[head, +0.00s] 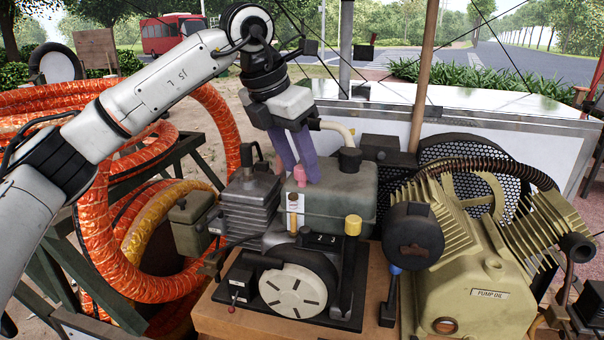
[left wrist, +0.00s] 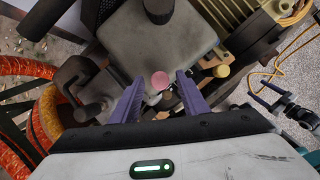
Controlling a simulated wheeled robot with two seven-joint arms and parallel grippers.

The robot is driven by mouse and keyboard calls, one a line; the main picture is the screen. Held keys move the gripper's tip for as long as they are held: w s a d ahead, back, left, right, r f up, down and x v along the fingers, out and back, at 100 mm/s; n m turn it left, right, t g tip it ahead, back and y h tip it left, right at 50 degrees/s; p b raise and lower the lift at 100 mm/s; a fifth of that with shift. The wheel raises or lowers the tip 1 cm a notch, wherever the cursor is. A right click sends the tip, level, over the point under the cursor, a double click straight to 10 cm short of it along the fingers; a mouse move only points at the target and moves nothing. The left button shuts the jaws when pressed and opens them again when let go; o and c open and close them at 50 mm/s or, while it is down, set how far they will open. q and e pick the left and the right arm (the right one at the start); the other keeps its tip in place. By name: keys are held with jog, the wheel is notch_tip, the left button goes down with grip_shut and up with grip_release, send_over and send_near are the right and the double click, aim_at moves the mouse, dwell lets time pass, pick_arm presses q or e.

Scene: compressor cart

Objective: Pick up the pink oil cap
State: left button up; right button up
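In the left wrist view the pink oil cap (left wrist: 160,80) shows as a round top in the gap between two purple fingers. My left gripper (head: 300,172) points down from above, its fingers apart around the cap's position, with visible space on both sides in the left wrist view (left wrist: 160,78). The fingers do not appear to touch the cap. Their exact height against it is hard to tell.
A ribbed grey engine part (head: 250,203) stands left of the cap. A black tank cap (head: 349,158) is behind right, and a yellow knob (head: 352,225) is in front right. The olive compressor pump (head: 470,265) is at right. Orange hose coils (head: 105,235) lie at left.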

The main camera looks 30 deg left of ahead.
pick_arm(q)
grip_shut()
